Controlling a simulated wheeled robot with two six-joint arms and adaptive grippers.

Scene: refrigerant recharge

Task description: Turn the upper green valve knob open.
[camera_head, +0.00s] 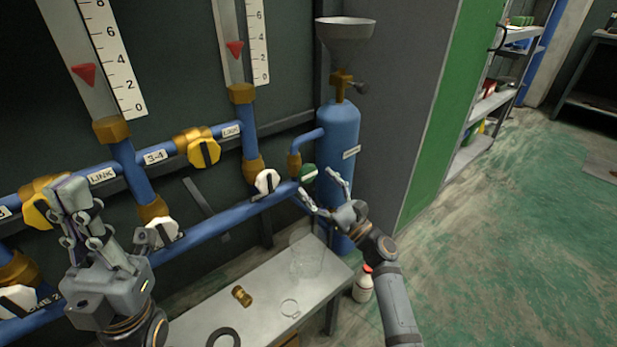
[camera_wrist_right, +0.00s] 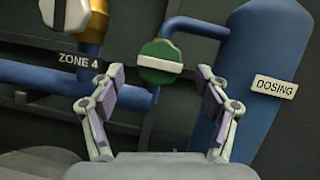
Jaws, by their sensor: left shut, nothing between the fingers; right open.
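One green valve knob (camera_head: 308,173) with a white bar sits on the blue pipe beside the blue tank. It also shows in the right wrist view (camera_wrist_right: 160,62), the white bar lying about level. My right gripper (camera_head: 321,184) is open just in front of the knob. In the right wrist view its two fingers (camera_wrist_right: 161,92) stand apart, left and right of the knob and a little below it, with nothing between them. I cannot tell that they touch it. My left gripper (camera_head: 72,198) is shut and empty near a yellow knob at the left, partly hiding it.
The blue tank (camera_head: 340,125) with a funnel (camera_head: 345,38) on top stands right of the knob. White knobs (camera_head: 267,182) and a yellow knob (camera_head: 204,151) sit on nearby pipes. Below, a bench (camera_head: 262,318) holds a glass jar (camera_head: 307,255) and a brass fitting (camera_head: 242,296).

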